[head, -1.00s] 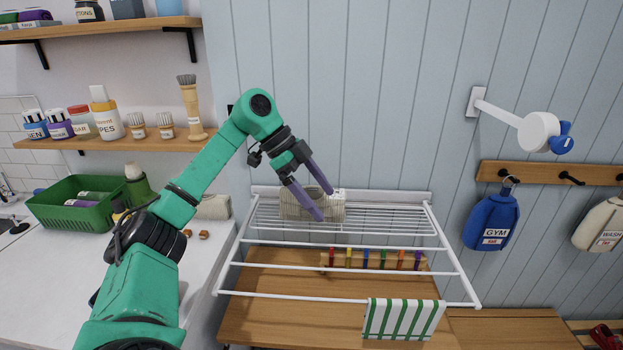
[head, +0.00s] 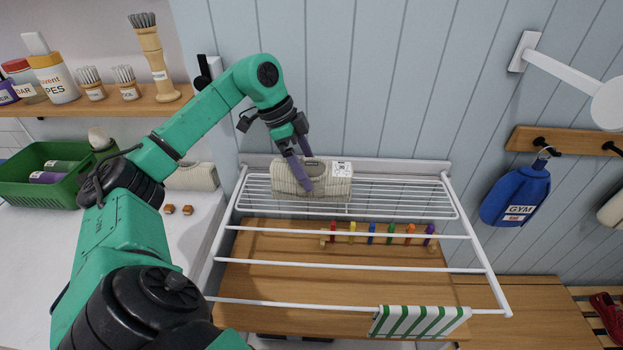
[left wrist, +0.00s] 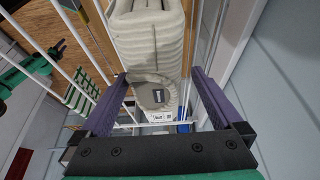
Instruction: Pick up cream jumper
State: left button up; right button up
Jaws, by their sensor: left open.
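The cream jumper (head: 326,186) is folded into a ribbed bundle with a white tag and lies on the rear shelf of the white drying rack (head: 400,198). In the left wrist view the jumper (left wrist: 148,40) shows its round neck opening and dark label. My left gripper (head: 303,178) is open at the left part of the jumper, fingers pointing down. In the left wrist view its purple fingers (left wrist: 155,95) stand on either side of the neck end. I cannot tell whether they touch the cloth. My right gripper is out of view.
A green striped towel (head: 420,320) hangs on the front rail. Coloured pegs (head: 372,234) stand on the wood below the bars. A green basket (head: 50,185) is on the left counter, under a shelf of bottles and brushes. The blue wall is close behind the rack.

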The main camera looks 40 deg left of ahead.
pick_arm(q)
jog(key=x, duration=0.2)
jog(key=shift+d+f, duration=0.2)
jog(key=shift+d, duration=0.05)
jog(key=shift+s+d+f, duration=0.1)
jog(key=shift+f, duration=0.05)
jog(key=shift+c, duration=0.9)
grip_shut()
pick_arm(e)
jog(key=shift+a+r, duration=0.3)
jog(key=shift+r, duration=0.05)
